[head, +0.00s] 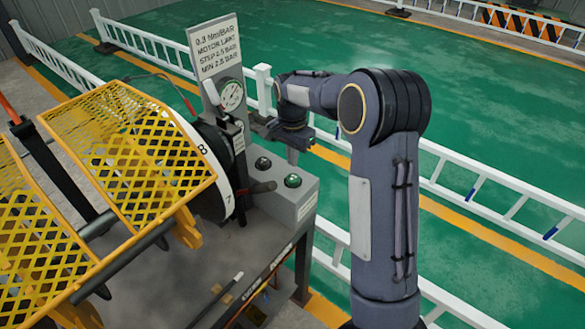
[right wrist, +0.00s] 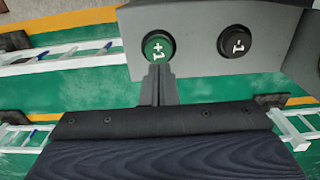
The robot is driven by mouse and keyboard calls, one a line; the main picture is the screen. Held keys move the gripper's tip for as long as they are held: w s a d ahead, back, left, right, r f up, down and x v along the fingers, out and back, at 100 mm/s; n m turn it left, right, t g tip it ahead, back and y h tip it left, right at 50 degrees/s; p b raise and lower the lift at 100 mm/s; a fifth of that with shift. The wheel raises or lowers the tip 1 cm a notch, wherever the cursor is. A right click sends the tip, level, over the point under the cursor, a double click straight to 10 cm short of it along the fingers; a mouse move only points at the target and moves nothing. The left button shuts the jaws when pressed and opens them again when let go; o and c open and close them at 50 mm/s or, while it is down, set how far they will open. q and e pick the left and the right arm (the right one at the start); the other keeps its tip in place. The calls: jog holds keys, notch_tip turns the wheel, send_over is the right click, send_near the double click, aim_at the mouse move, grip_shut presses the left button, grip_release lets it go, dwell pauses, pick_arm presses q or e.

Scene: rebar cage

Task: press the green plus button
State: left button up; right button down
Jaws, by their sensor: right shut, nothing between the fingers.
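The green plus button (head: 293,181), marked "+1" in the right wrist view (right wrist: 158,46), is on the top of a grey control box (head: 298,203). A black button (head: 263,163), marked "-1" in the right wrist view (right wrist: 235,42), sits beside it. My right gripper (head: 293,156) is shut and empty, with its fingers pointing down near the green button. In the right wrist view the fingertips (right wrist: 158,70) overlap the lower edge of the green button. I cannot tell whether they touch it. My left gripper is not in view.
A pressure gauge (head: 231,95) and a sign (head: 216,45) stand behind the box. A dark lever (head: 258,188) sticks out beside the box. Yellow mesh guards (head: 140,150) fill the left. White railings (head: 500,201) run behind my right arm, with open green floor beyond.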

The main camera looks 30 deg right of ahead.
aim_at(292, 177)
notch_tip(292, 177, down, 5)
jog(key=shift+f+p, duration=0.1)
jog(key=shift+p, duration=0.25)
